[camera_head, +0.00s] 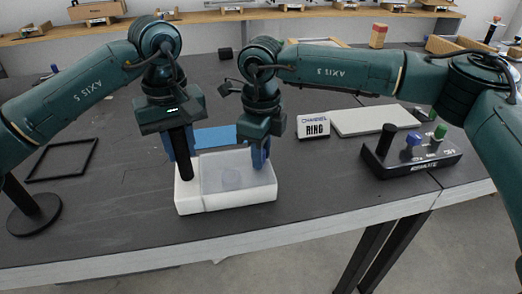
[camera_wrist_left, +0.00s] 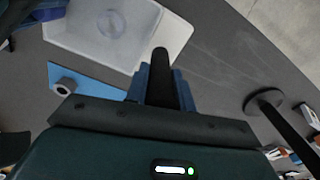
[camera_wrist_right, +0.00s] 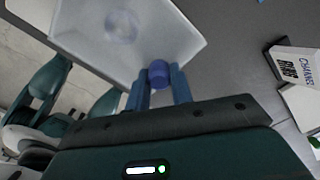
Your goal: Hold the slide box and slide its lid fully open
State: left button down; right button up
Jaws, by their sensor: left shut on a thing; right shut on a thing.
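The white slide box (camera_head: 205,203) stands on the dark table near the front edge. Its translucent lid (camera_head: 225,170) lies over most of the box, and a round object shows faintly through it. My left gripper (camera_head: 183,165) is shut on a black upright handle at the box's left end; the handle (camera_wrist_left: 160,80) stands between its fingers in the left wrist view. My right gripper (camera_head: 257,155) is shut on a small blue knob at the lid's right end; the knob (camera_wrist_right: 159,73) shows in the right wrist view.
A blue mat (camera_head: 215,137) lies behind the box. To the right are a "CHANNEL RING" sign (camera_head: 314,127), a pale flat panel (camera_head: 375,121) and a black control box (camera_head: 410,160) with knobs. A black frame (camera_head: 62,160) and round-based stand (camera_head: 35,215) are at left.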

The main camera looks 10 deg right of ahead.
pick_arm(q)
jog(key=shift+s+f, duration=0.1)
jog(key=shift+f, duration=0.2)
pick_arm(e)
grip_shut()
jog(key=shift+d, duration=0.1)
jog(key=d, duration=1.2)
jog(key=o, duration=0.8)
grip_release()
jog(key=shift+a, duration=0.1)
